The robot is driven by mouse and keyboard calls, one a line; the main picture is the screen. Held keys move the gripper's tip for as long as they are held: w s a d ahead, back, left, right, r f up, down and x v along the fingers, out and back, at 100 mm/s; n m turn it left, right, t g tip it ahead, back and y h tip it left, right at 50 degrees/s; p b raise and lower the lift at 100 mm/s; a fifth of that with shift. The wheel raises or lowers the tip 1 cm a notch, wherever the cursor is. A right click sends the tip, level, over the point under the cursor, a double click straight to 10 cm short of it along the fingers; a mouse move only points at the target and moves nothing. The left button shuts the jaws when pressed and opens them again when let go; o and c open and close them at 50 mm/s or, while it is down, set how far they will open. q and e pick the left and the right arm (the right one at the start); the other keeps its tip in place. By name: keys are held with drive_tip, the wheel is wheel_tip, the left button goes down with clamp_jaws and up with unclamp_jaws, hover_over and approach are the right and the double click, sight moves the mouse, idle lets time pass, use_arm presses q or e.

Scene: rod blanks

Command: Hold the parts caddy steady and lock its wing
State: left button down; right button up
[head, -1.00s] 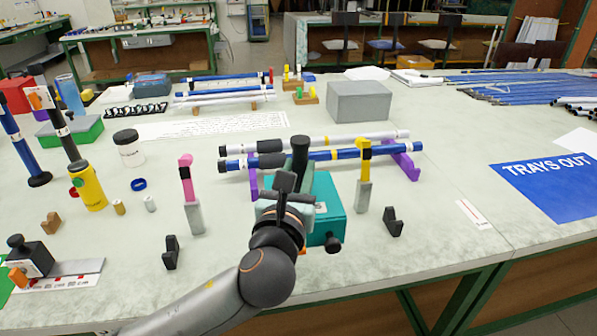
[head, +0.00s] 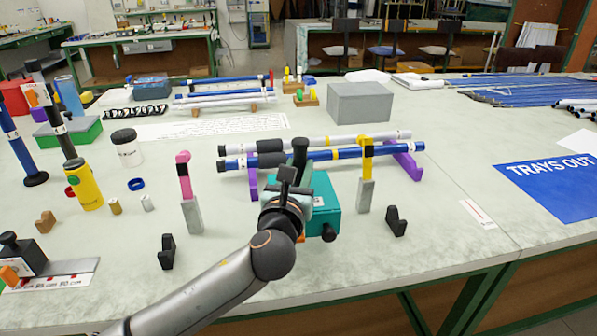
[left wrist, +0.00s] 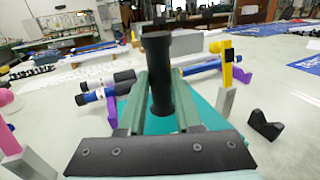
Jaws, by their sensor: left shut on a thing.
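The parts caddy is a teal box (head: 325,190) with an upright black post (head: 299,152), standing on the table near the middle. My left gripper (head: 288,177) comes in from the front left and covers much of the caddy's left side. In the left wrist view its two green-grey fingers stand on either side of the black post (left wrist: 157,75), shut on it. A black knob (head: 329,232) sticks out low at the caddy's front right. A small orange piece (head: 301,238) shows beside my wrist. I cannot tell which part is the wing. My right gripper is not in view.
Behind the caddy, blue and white rods (head: 345,153) rest on purple supports (head: 408,160). Posts with a pink top (head: 184,175) and a yellow top (head: 367,160) flank the caddy. Black notched blocks (head: 167,252) (head: 396,222) stand near the front.

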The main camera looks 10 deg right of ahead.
sight(298, 179)
use_arm(q)
drive_tip(key=shift+w+d+f+b, duration=0.15)
drive_tip(key=shift+w+f+b, duration=0.35)
drive_tip(key=shift+w, duration=0.2)
drive_tip(key=shift+w+d+f+b, duration=0.1)
drive_tip(key=shift+w+f+b, duration=0.25)
drive_tip(key=shift+w+f, duration=0.25)
drive_tip(key=shift+w+d+f+b, duration=0.1)
drive_tip(key=shift+w+f+b, duration=0.3)
drive_tip(key=shift+w, duration=0.15)
drive_tip(key=shift+w+d+f+b, duration=0.1)
drive_tip(key=shift+w+f+b, duration=0.25)
drive_tip(key=shift+w, duration=0.3)
drive_tip(key=shift+f, duration=0.1)
drive_tip(key=shift+f+b, duration=0.4)
drive_tip(key=shift+f, duration=0.6)
